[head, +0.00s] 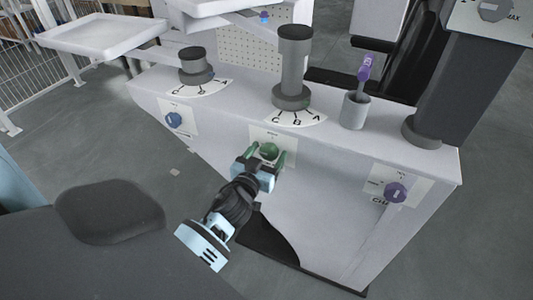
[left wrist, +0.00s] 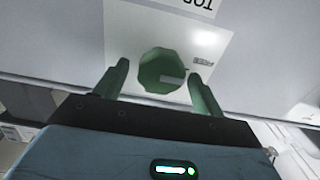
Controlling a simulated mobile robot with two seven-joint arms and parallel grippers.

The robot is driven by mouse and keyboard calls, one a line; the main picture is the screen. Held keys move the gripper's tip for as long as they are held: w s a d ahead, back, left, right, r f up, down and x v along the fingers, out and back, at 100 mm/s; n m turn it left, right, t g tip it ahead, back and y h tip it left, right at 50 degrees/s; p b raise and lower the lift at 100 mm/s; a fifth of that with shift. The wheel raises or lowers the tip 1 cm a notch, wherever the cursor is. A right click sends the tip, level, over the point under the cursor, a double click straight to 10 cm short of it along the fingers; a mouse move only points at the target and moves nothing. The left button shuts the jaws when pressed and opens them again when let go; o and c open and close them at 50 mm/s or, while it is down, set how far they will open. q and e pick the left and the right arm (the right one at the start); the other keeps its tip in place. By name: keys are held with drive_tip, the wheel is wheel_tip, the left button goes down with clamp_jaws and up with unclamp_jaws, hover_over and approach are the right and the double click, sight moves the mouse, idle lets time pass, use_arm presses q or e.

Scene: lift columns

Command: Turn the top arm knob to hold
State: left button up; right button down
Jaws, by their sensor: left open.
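A green faceted knob (head: 268,150) sits on a white label plate on the front of the grey cabinet, below the middle column. In the left wrist view the knob (left wrist: 160,70) has a pale mark on its lower right side. A small dark label (left wrist: 203,62) lies right of the knob, too small to read. My left gripper (head: 266,158) is open, with one green finger on each side of the knob. Gaps show between knob and fingers in the wrist view. My right gripper is out of view.
A blue knob (head: 174,120) is on the cabinet's left and a purple knob (head: 395,192) on its right. On top stand a short column (head: 194,62), a taller column (head: 294,55) and a grey cup (head: 354,112) holding a purple-headed item.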

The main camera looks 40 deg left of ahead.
use_arm(q)
drive_tip(key=c, duration=0.9)
drive_tip(key=shift+m, duration=0.5)
drive_tip(key=shift+c, duration=0.2)
drive_tip(key=m, duration=0.3)
drive_tip(key=shift+d, duration=0.1)
drive_tip(key=m, duration=0.5)
drive_tip(key=shift+d+f+p, duration=0.1)
drive_tip(key=shift+p, duration=0.2)
drive_tip(key=m, duration=0.4)
drive_tip(key=shift+f+m, duration=0.1)
drive_tip(key=shift+m, duration=0.3)
drive_tip(key=shift+d+f+m, duration=0.1)
drive_tip(key=shift+m, duration=2.2)
drive_tip(key=o, duration=0.9)
